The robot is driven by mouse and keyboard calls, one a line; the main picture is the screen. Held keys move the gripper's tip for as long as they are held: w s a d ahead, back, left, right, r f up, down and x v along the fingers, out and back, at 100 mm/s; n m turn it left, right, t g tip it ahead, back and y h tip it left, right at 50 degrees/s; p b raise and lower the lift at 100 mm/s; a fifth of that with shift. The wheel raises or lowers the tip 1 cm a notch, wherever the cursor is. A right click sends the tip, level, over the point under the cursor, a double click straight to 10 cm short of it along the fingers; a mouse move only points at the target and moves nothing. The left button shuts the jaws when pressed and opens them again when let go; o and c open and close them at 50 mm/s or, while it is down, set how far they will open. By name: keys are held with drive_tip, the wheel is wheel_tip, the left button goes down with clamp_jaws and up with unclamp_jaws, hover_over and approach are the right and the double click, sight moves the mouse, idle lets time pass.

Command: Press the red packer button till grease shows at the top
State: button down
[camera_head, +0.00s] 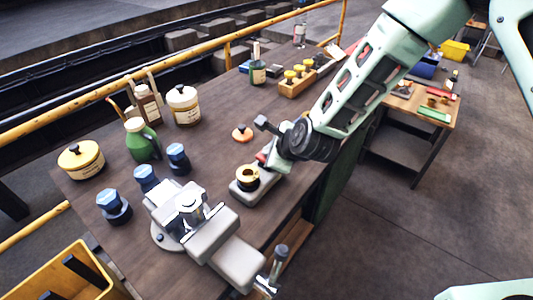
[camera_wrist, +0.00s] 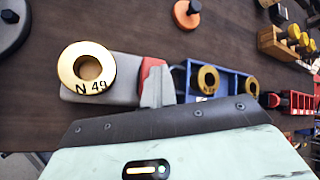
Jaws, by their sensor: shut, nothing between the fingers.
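The grease packer (camera_head: 243,195) is a grey block on the bench with a brass ring (camera_head: 248,175) on top. In the wrist view the packer (camera_wrist: 117,92) shows its ring (camera_wrist: 66,68), marked "N 49". The ring's hole looks dark brownish, and I cannot make out grease in it. The red button (camera_wrist: 151,66) is at the packer's end beside the ring, partly hidden by my gripper. My gripper (camera_wrist: 157,88) is shut and empty, with its tip right at the red button. I cannot tell whether it touches or presses it.
A vise (camera_head: 210,235) stands in front of the packer. Blue-topped jars, a green can (camera_head: 141,141) and cream tins stand to the left. An orange disc (camera_head: 242,133) lies behind the packer.

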drive_tip(key=shift+f, duration=0.25)
drive_tip(key=shift+r, duration=0.1)
drive_tip(key=shift+r+p, duration=0.85)
drive_tip(key=shift+r, duration=0.5)
wheel_tip(320, 180, up, 5)
drive_tip(key=p, duration=0.3)
idle(2.6)
